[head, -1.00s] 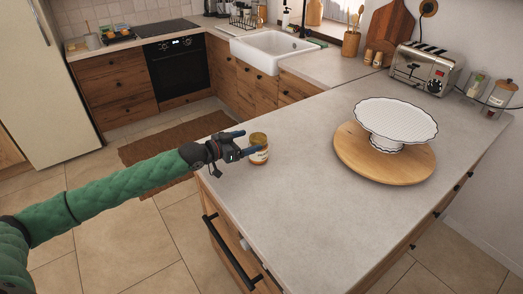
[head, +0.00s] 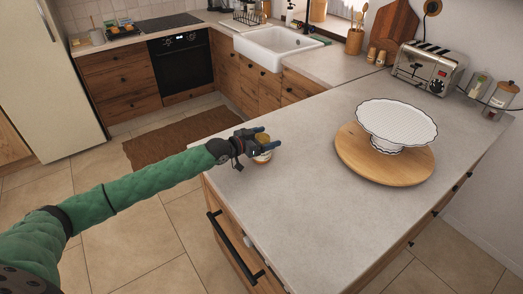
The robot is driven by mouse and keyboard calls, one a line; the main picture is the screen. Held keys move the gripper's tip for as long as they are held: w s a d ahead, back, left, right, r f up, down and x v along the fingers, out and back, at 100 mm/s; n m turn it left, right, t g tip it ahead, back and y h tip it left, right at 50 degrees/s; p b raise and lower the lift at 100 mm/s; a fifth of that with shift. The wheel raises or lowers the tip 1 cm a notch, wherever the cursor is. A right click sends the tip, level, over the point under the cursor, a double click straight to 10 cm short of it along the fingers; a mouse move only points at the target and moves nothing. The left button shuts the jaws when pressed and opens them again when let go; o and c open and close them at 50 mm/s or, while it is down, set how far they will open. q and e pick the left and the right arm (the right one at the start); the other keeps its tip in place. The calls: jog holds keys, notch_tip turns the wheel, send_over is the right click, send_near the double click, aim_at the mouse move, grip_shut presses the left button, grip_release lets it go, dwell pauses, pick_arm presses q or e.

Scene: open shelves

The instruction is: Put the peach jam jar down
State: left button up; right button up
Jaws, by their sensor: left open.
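The peach jam jar (head: 263,157) is a small glass jar with a pale label. It appears to stand upright on the grey counter (head: 300,200), near its left edge. My left gripper (head: 264,139) is at the jar, with its dark blue-tipped fingers open. The fingers overlap the jar's upper part and hide some of it. I cannot tell whether a finger touches the glass. My right gripper is not in view.
A white cake stand (head: 397,121) sits on a round wooden board (head: 360,163) to the right. A toaster (head: 428,68) and glass jars stand at the back right. The counter's front and middle are clear.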

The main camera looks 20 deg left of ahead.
pick_arm(q)
grip_shut()
dwell(0.4)
